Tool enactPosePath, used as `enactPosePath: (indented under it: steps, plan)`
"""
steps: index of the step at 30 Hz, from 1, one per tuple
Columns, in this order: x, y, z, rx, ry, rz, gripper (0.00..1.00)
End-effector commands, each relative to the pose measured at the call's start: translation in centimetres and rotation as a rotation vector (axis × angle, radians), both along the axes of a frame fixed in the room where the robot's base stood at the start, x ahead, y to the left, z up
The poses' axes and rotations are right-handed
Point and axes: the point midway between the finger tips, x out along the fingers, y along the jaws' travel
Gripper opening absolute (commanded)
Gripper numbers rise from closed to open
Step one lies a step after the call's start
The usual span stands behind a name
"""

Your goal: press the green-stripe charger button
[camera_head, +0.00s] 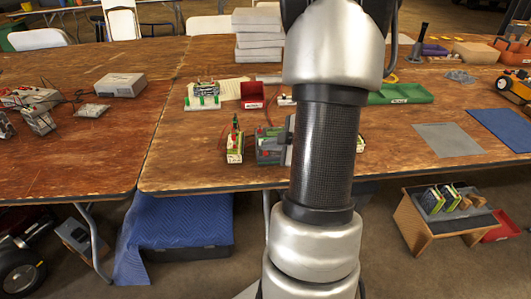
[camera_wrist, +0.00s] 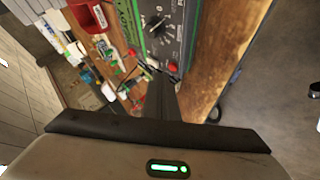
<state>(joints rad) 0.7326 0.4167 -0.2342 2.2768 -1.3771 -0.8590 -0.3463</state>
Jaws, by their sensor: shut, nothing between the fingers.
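The green-stripe charger (camera_head: 268,152) stands near the front edge of the middle table, partly hidden behind my arm in the head view. In the wrist view the charger (camera_wrist: 168,35) shows a grey face with a dial, green edging and a red button (camera_wrist: 173,67) at its near end. My gripper (camera_wrist: 161,78) is shut and empty, its dark fingers pointing at the charger's near end beside the red button. I cannot tell whether the tips touch it. In the head view my arm hides most of the gripper.
A battery pack (camera_head: 235,147) with leads stands left of the charger. Behind are a red bin (camera_head: 252,94), a circuit board stand (camera_head: 203,97) and stacked grey boxes (camera_head: 257,35). A green tray (camera_head: 400,94) and a grey mat (camera_head: 448,139) lie to the right.

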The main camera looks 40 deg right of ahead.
Motion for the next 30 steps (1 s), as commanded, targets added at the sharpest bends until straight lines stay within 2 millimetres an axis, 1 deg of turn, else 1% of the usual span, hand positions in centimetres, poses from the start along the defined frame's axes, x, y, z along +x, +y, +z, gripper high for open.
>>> enactPosePath:
  steps: [20, 30]
  plan:
    - [0.01, 0.0, -0.01, 0.0, 0.0, 0.0, 0.0]
    - [0.14, -0.09, -0.88, 0.0, 0.0, 0.0, 0.0]
